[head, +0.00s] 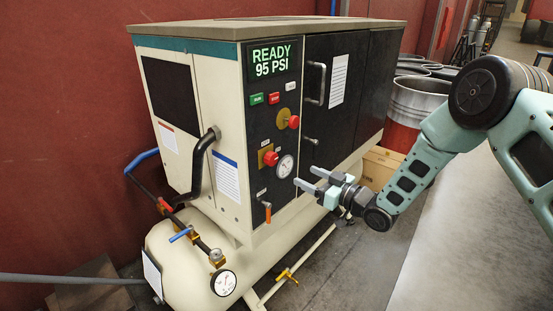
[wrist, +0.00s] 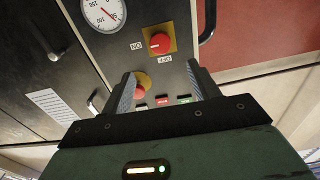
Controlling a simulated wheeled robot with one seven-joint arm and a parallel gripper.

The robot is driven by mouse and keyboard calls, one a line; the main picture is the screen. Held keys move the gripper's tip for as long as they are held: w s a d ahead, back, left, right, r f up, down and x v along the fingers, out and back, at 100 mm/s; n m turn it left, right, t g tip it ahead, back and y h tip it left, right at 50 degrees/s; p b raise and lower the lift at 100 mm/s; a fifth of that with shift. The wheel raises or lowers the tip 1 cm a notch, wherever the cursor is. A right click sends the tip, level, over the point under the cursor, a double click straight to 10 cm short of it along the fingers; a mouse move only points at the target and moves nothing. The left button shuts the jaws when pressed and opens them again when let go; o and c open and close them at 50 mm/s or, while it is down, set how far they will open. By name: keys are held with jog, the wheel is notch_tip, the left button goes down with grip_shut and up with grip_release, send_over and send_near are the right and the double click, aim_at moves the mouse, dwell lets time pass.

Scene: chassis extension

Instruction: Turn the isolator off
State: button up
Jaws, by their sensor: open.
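The isolator is a red knob on a square yellow plate, low on the black control panel in the head view (head: 270,158). It also shows in the wrist view (wrist: 160,42), where the panel appears upside down. There, an ON label (wrist: 137,46) is left of the plate and an OFF label (wrist: 165,59) is below it. I cannot tell which label the knob points to. My gripper (head: 307,177) is open and empty, in front of the panel and right of the isolator, apart from it. Its fingers (wrist: 160,75) frame the panel in the wrist view.
A red mushroom button (head: 293,122) on a yellow plate sits above the isolator. A pressure gauge (head: 285,166) is close beside it. A green button (head: 257,99) and a red button (head: 274,98) are higher. The display (head: 272,61) reads READY 95 PSI. A door handle (head: 315,84) protrudes at right.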

aim_at(274, 161)
jog(key=p+x, duration=0.3)
jog(key=x, duration=1)
jog(key=shift+w+a, duration=0.15)
jog(key=c, duration=1)
